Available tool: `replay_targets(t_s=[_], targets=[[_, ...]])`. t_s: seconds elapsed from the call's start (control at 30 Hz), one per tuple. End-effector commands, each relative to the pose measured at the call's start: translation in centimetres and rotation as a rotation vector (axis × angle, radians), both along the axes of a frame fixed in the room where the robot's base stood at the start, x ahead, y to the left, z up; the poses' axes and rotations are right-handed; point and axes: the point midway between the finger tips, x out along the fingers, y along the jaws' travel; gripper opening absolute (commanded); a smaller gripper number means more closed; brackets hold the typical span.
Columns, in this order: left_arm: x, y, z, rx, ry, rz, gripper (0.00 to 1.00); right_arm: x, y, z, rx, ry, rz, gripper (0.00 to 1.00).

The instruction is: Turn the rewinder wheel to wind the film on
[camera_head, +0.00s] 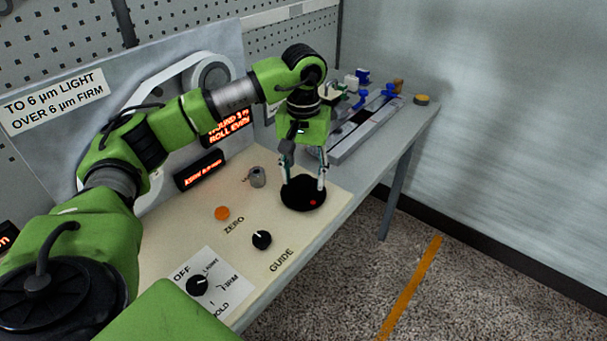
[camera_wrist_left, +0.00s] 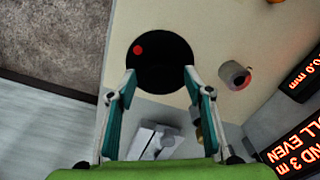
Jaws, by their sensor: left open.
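The rewinder wheel looks to be the flat black disc (camera_head: 300,196) with a red dot near its edge, lying on the cream panel near its right end. In the left wrist view the black disc (camera_wrist_left: 160,62) lies just beyond the fingertips, its red dot at the upper left. My left gripper (camera_head: 305,184) points down over the disc with its fingers apart and nothing between them. In the left wrist view the open fingers (camera_wrist_left: 160,78) straddle the disc's lower part; I cannot tell whether they touch it. No film is clearly visible. My right gripper is not in view.
A small grey cylinder (camera_head: 257,177) stands left of the disc. An orange button (camera_head: 222,213), a GUIDE knob (camera_head: 262,240) and an OFF/LIGHT/FIRM knob (camera_head: 197,285) sit on the panel. Lit red displays (camera_head: 200,170) stand behind. A grey rail fixture (camera_head: 362,125) lies farther along the bench.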

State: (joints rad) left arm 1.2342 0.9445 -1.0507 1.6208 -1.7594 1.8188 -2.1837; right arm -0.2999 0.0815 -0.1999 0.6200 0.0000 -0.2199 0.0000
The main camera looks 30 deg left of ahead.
Motion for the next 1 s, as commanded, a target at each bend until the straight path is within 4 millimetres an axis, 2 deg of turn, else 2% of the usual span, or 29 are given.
replay_targets(t_s=[0.17,0.27,0.63,0.8,1.0], targets=[[0.0,0.0,0.6,0.0,-0.001,0.0,0.47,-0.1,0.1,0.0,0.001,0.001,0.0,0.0],[0.1,0.0,1.9,-0.002,-0.004,0.0,0.47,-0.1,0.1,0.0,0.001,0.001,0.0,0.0],[0.1,-0.1,10.2,-0.001,-0.005,-0.001,0.47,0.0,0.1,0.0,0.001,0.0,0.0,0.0],[0.1,0.0,11.4,0.001,-0.002,0.0,0.47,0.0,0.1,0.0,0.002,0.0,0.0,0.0],[0.0,0.0,12.0,0.0,0.0,0.0,0.47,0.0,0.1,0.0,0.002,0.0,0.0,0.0]])
